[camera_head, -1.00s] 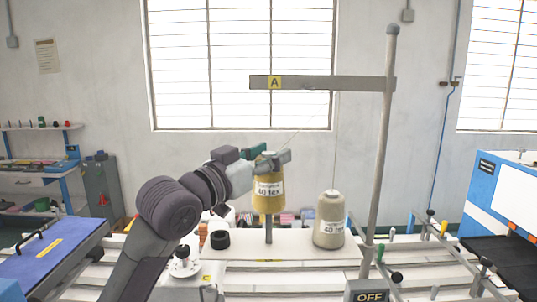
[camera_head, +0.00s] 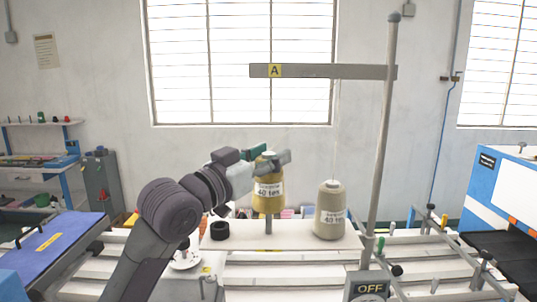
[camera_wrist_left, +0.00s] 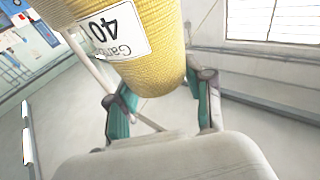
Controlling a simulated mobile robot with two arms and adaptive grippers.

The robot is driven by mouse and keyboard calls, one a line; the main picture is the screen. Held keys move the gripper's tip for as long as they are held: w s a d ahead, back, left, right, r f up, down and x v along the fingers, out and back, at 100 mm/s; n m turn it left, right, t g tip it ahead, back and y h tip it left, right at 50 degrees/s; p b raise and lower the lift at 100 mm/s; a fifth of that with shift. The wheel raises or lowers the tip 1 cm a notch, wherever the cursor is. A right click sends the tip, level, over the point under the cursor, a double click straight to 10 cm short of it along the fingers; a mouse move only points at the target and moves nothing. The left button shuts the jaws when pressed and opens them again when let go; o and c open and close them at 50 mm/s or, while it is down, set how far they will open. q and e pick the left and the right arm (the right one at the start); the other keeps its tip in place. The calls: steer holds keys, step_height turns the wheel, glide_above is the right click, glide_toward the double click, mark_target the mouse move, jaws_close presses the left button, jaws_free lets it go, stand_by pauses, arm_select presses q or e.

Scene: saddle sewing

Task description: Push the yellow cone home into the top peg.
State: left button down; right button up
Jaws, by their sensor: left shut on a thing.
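The yellow cone (camera_head: 268,198), with a white "40 tex" label, is upright in the head view. My left gripper (camera_head: 269,156) is shut on it near its top. A short length of grey peg (camera_head: 268,226) shows below the cone's base, standing on the white board (camera_head: 295,240). The cone is in line with the peg, with its base above the board; the peg's upper part is hidden. In the left wrist view the cone (camera_wrist_left: 150,68) fills the upper middle, between the fingers (camera_wrist_left: 162,104). My right gripper is not in view.
A beige cone (camera_head: 330,212) stands on the board to the right. A black ring (camera_head: 219,231) lies to the left. An OFF box (camera_head: 369,287) is at the front.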

mark_target(258, 191)
arm_select(q)
steer(key=shift+f+b, duration=0.55)
steer(key=shift+f, duration=0.4)
steer(key=shift+f+b, duration=1.15)
steer(key=shift+f, duration=0.85)
steer(key=shift+c, duration=1.8)
jaws_free()
steer(key=v, duration=1.2)
